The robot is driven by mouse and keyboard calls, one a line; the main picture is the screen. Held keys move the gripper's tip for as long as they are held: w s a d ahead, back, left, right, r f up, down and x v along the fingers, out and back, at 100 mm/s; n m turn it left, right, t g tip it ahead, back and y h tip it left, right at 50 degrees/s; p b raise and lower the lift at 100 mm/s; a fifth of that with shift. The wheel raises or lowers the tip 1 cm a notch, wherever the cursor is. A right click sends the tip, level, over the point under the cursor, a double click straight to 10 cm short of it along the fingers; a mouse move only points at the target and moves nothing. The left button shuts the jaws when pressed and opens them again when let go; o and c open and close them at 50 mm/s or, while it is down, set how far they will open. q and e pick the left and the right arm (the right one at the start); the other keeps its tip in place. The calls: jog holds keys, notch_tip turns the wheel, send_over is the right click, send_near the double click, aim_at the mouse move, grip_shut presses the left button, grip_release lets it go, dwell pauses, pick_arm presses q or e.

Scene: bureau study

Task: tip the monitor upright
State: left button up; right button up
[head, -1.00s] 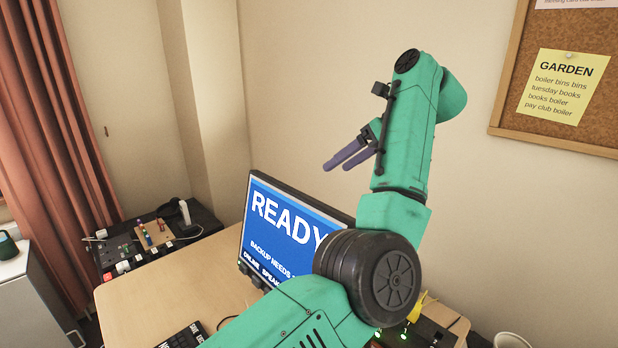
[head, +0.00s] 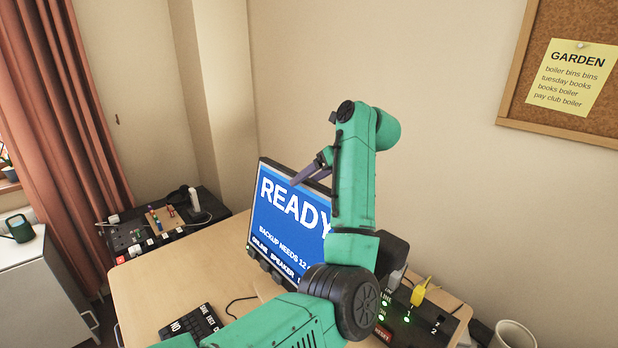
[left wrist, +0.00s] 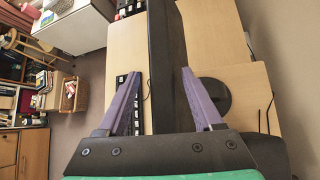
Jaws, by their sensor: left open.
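The monitor (head: 285,238) stands on the desk with its blue READY screen facing the front left; its lean is hard to judge from here. My left gripper (head: 305,178) is open at the monitor's upper part, and my left arm covers the screen's right side. In the left wrist view the monitor (left wrist: 166,50) is a dark strip seen from above, with its round foot (left wrist: 212,95) on the right. The open fingers of the left gripper (left wrist: 161,73) lie one on each side of this strip; contact cannot be told. My right gripper is out of view.
A dark side unit (head: 125,235) is at the back left.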

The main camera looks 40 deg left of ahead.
pick_arm(q)
jog(key=shift+w+f, duration=0.1)
grip_shut()
dwell(1.2)
